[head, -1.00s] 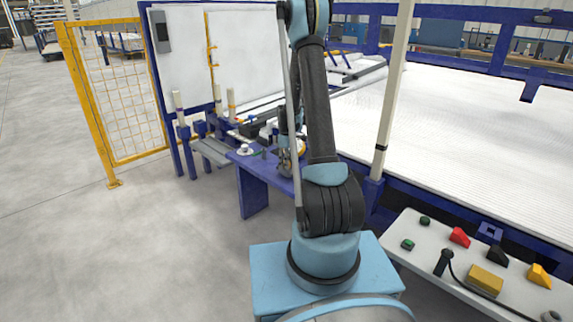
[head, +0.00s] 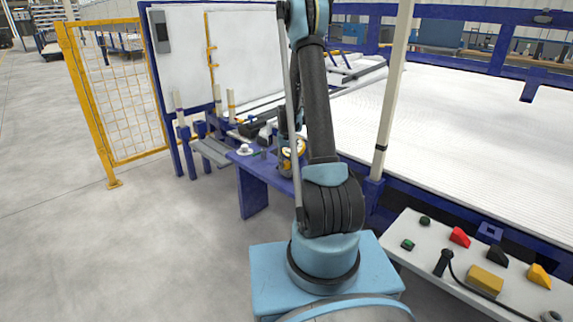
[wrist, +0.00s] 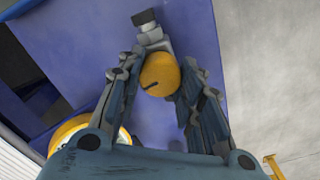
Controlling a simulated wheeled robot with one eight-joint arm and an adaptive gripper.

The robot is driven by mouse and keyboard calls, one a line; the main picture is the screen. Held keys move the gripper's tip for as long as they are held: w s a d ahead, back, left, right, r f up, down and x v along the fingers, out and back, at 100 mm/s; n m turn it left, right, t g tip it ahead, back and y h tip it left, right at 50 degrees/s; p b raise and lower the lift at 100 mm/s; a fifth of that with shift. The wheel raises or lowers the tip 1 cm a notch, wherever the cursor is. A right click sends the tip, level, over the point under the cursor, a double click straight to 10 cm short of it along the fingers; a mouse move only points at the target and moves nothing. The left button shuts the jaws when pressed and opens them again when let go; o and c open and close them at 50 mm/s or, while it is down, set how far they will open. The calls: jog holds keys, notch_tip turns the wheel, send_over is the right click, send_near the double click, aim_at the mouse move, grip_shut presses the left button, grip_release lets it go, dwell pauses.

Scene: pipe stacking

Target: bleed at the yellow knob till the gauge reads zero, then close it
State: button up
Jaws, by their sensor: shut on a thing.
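The yellow knob (wrist: 160,72) is round with a short dark mark on its face, in the upper middle of the wrist view. My gripper (wrist: 160,62) is shut on it, one finger on each side. A grey metal fitting with a dark end (wrist: 148,28) shows just beyond the knob. The yellow-rimmed gauge (wrist: 72,130) is at the lower left, mostly covered by my gripper's body, so its reading cannot be seen. In the head view the gauge (head: 298,147) shows as a small yellow ring beside my arm, too small to read. The knob cannot be made out there.
The fittings stand on a blue bench (head: 252,172). Blue posts and white pipes (head: 180,108) stand to its left. A yellow mesh fence (head: 125,95) is farther left. A control panel (head: 450,262) is at the lower right. The floor at left is clear.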

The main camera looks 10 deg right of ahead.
aim_at(287, 162)
jog(key=shift+w+m, duration=0.15)
jog(key=shift+m, duration=0.95)
jog(key=o, duration=1.1)
jog(key=shift+c, duration=0.2)
notch_tip(287, 162, up, 12)
